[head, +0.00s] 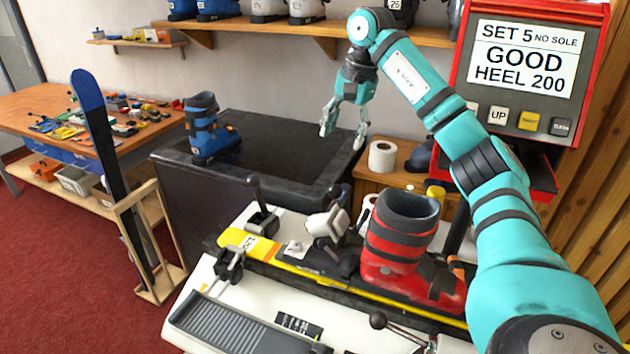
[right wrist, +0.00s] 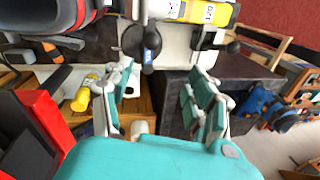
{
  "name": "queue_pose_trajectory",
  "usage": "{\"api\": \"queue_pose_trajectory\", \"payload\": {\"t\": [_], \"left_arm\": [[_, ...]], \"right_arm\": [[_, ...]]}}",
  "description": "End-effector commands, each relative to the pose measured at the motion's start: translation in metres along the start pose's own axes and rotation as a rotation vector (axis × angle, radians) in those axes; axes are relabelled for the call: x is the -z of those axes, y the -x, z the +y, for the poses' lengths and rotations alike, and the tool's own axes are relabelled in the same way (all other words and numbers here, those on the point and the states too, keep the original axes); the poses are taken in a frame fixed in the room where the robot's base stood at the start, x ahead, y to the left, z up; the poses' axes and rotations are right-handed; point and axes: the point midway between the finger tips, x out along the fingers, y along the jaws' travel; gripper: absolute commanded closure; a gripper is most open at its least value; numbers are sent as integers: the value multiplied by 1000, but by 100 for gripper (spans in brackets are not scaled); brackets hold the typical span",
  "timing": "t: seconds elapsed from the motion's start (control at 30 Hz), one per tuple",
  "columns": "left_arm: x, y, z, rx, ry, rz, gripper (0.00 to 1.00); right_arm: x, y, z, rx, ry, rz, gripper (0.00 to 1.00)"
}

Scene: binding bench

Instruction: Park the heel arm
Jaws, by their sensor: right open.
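What looks like the heel arm (head: 327,224) is a white and grey part with a dark upright handle. It stands behind the red boot (head: 388,246), over the yellow ski (head: 262,250). In the right wrist view a dark handle (right wrist: 142,44) shows beyond my fingertips, between the boot and the ski label. My right gripper (head: 343,127) is open and empty, hanging above and behind the heel arm and apart from it. Its spread fingers also show in the right wrist view (right wrist: 160,80). My left gripper is not in view.
Black levered clamps (head: 262,218) stand along the ski. The dark counter (head: 275,150) behind holds a blue boot (head: 208,130). A paper roll (head: 382,158) and yellow bottle (head: 435,193) are near my right arm. The red-framed screen (head: 525,57) reads GOOD, HEEL 200.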

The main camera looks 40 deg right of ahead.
Motion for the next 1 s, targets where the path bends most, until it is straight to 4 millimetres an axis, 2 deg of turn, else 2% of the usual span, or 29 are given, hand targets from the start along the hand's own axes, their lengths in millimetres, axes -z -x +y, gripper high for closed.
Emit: {"api": "queue_pose_trajectory", "payload": {"t": [0.07, 0.17, 0.27, 0.4, 0.47, 0.57, 0.7, 0.8, 0.9, 1.0], "left_arm": [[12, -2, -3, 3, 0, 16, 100], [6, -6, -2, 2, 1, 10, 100], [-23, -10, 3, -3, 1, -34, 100], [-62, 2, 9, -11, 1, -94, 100], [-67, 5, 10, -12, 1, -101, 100], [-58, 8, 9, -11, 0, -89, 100], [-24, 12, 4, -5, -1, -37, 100], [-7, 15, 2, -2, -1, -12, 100], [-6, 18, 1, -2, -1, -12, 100], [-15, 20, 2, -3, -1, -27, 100]], "right_arm": [[4, -1, 5, -14, -5, 7, 42], [3, -13, 6, -16, -3, 5, 42], [3, -32, 6, -17, -3, 4, 42], [3, -59, 6, -18, -3, 4, 42], [3, -72, 6, -18, -3, 4, 42], [3, -94, 6, -18, -3, 3, 42], [3, -123, 6, -15, -4, 3, 42], [2, -141, 6, -15, -3, 2, 42], [3, -155, 6, -13, -3, 3, 42], [3, -164, 6, -13, -3, 3, 42]]}}
